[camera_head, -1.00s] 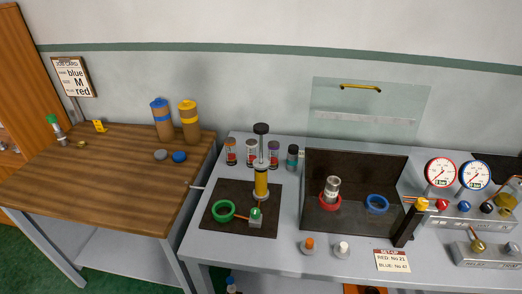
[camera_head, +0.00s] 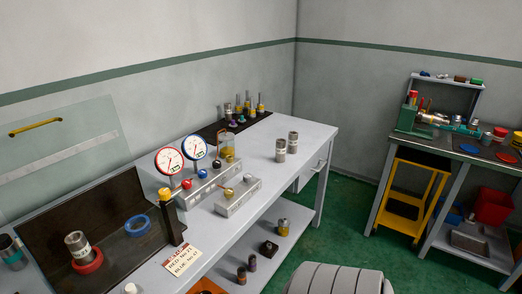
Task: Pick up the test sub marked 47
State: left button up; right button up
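Two silver cylinders with pale labels stand upright on the right part of the grey bench: one nearer (camera_head: 280,151) and one just behind it (camera_head: 293,143). Their label numbers are too small to read. Another silver cylinder (camera_head: 76,243) stands in the red ring (camera_head: 88,262) in the dark tray. The blue ring (camera_head: 138,225) in that tray is empty. A set-up card (camera_head: 181,259) in front of the tray appears to read red No.21, blue No.47. Neither of my grippers is in view.
Two gauges (camera_head: 169,160) and a valve block (camera_head: 205,185) stand left of the cylinder pair. Bench top around the pair is clear. The lower shelf holds a silver-and-yellow cylinder (camera_head: 283,227) and a black block (camera_head: 269,248). A second workbench (camera_head: 455,152) stands right, beyond green floor.

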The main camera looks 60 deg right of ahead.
aim_at(281, 150)
jog(key=z, duration=2.3)
jog(key=k, duration=0.35)
jog(key=z, duration=1.3)
jog(key=i, duration=2.3)
jog(key=u, duration=0.55)
